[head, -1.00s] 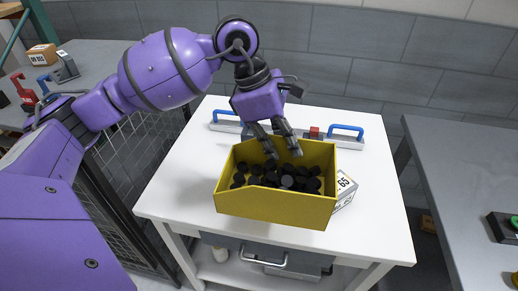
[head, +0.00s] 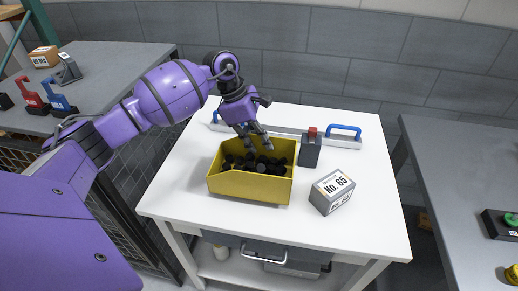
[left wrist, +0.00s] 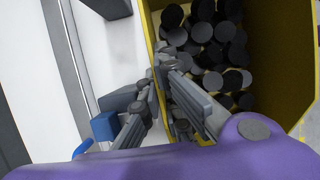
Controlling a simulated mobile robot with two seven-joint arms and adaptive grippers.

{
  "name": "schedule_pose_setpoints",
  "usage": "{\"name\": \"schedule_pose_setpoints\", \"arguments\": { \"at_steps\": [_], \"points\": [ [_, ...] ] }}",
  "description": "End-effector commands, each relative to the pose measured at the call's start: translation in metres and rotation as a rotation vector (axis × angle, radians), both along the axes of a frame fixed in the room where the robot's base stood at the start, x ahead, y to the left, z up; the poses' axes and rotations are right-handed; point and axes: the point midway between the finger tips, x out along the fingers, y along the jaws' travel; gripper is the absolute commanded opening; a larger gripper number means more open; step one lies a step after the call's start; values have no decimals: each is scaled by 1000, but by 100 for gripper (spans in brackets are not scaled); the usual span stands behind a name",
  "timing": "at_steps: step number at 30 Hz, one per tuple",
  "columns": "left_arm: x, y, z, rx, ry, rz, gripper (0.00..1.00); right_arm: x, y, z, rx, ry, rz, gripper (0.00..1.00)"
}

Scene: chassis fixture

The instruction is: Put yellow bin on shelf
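The yellow bin (head: 250,188), full of black round pieces (head: 256,164), is over the left middle of the white table (head: 365,200). I cannot tell whether its bottom touches the tabletop. My left gripper (head: 254,146) is at the bin's back wall. In the left wrist view the bin (left wrist: 285,50) is at the right. The gripper's fingers (left wrist: 160,78) lie on either side of its wall and close on it. My right gripper is not in view. A lower shelf (head: 225,268) shows under the white table.
A No. 65 box (head: 335,190) stands right of the bin. A dark box with a red top (head: 310,150) and a rail with blue handles (head: 345,130) are behind. A grey table (head: 455,170) stands at right.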

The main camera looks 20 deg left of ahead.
Motion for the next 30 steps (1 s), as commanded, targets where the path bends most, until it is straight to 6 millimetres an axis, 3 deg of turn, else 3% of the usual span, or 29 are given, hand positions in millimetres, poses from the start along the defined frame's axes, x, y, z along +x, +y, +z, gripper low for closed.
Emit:
{"name": "schedule_pose_setpoints", "arguments": {
  "at_steps": [6,17,20,30],
  "points": [
    [0,-2,-23,-4,-1,-1,0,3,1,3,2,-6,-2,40],
    [-1,-2,-29,-2,0,-1,0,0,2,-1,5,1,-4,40],
    [-1,-1,-30,0,1,-2,12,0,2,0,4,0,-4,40],
    [-1,-1,-28,0,1,-1,12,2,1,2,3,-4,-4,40]
  ]
}}
